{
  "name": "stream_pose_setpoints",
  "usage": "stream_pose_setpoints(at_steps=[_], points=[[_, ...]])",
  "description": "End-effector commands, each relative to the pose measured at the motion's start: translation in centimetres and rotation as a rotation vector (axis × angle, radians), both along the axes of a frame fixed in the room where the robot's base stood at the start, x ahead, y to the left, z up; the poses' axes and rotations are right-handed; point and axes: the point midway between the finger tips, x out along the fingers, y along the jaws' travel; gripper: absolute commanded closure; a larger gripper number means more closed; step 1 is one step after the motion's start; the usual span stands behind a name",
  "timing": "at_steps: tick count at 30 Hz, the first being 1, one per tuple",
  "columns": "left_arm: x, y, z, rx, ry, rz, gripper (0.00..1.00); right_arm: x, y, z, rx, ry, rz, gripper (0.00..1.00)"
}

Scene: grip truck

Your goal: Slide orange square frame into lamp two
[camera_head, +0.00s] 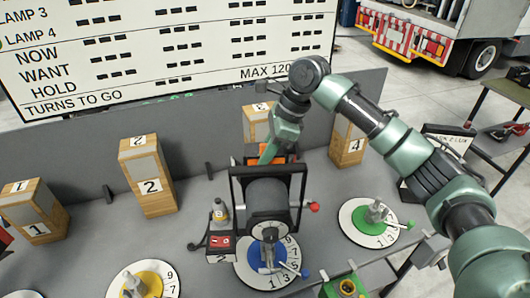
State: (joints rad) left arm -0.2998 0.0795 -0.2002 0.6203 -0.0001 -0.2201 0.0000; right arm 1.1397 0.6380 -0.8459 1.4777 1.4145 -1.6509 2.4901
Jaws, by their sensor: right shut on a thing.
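The orange square frame (291,150) shows only in part, behind the top of the black lamp (268,194) in the middle. My right gripper (268,154) reaches down from above and is shut on the orange frame; its fingertips are partly hidden. The lamp stands in a black yoke behind a blue dial, and a small plate at its left foot seems to read 2. I cannot tell whether the frame is inside the lamp's holder or just behind it. My left gripper is not in view.
Wooden blocks numbered 1 (36,212), 2 (148,178) and 4 (347,146) stand along the back. A blue dial (254,276), green dial (362,236) and yellow dial (168,275) lie in front. A red-tipped handle (313,207) juts right from the lamp. A large board (165,50) stands behind.

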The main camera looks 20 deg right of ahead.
Motion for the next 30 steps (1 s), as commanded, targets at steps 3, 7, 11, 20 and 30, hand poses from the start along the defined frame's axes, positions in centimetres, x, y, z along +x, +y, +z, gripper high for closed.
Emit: stream_pose_setpoints(at_steps=[3, 7, 11, 20, 30], points=[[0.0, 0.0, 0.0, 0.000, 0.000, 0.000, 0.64, 0.0, 0.0, 0.0, 0.001, -0.002, 0.001, 1.00], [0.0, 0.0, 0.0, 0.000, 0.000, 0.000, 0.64, 0.0, 0.0, 0.0, 0.001, -0.001, 0.001, 1.00], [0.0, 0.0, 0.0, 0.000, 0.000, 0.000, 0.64, 0.0, 0.0, 0.0, 0.001, -0.001, 0.001, 1.00], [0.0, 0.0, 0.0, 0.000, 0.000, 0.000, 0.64, 0.0, 0.0, -0.6, 0.001, 0.002, 0.001, 1.00], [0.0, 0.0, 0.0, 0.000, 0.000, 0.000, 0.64, 0.0, 0.0, -1.8, 0.001, 0.000, 0.001, 1.00]])
